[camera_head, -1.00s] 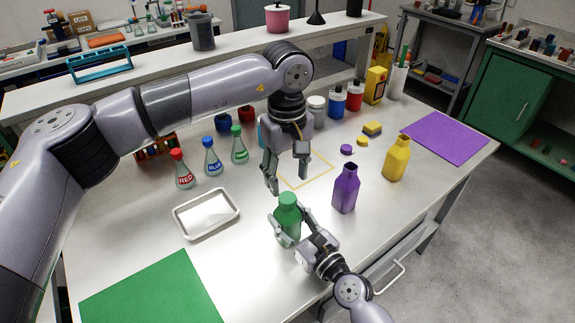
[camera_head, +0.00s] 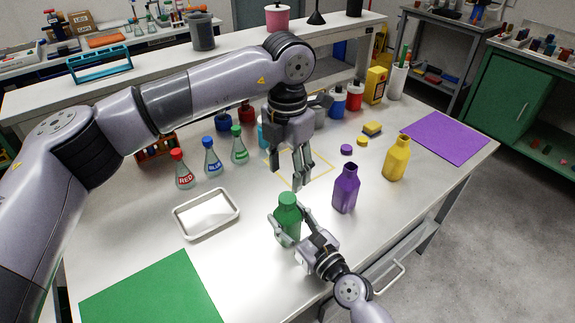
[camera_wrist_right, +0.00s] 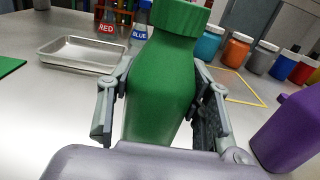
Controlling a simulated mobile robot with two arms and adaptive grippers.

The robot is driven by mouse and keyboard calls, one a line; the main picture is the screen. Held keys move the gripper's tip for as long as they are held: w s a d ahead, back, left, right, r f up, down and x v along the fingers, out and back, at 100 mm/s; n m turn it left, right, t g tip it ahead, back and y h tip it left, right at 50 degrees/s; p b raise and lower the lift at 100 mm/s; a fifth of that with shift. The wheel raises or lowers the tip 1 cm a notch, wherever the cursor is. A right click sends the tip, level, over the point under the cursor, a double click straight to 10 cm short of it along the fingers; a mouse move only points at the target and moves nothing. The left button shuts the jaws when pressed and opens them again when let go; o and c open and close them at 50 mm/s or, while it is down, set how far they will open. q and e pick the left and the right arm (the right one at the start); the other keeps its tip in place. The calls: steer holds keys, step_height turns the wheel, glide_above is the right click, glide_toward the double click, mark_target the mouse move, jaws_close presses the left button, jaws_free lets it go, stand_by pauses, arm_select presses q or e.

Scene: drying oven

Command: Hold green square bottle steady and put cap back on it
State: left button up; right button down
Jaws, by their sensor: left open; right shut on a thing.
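The green square bottle (camera_head: 286,224) stands upright on the table, with a green cap (camera_head: 287,199) on its top. In the right wrist view the bottle (camera_wrist_right: 160,85) fills the middle, and its cap (camera_wrist_right: 182,14) is cut off by the upper edge. My right gripper (camera_head: 289,226) is shut on the bottle, one finger on each side; both fingers show in the right wrist view (camera_wrist_right: 162,72). My left gripper (camera_head: 302,182) is open and empty, above and slightly right of the cap, apart from it. Whether the cap is fully seated is unclear.
A purple bottle (camera_head: 345,190) stands right of the green one, a yellow bottle (camera_head: 397,160) farther right. A purple cap (camera_head: 347,149) and yellow cap (camera_head: 362,141) lie behind. A metal tray (camera_head: 206,214) and labelled flasks are at left. The front left holds a green mat (camera_head: 150,293).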

mark_target(287, 198)
arm_select(q)
steer(key=n, duration=0.6)
steer(key=shift+r+n, duration=0.25)
steer(key=shift+n, duration=0.05)
steer(key=shift+f, duration=4.05)
steer(key=shift+c, duration=0.4)
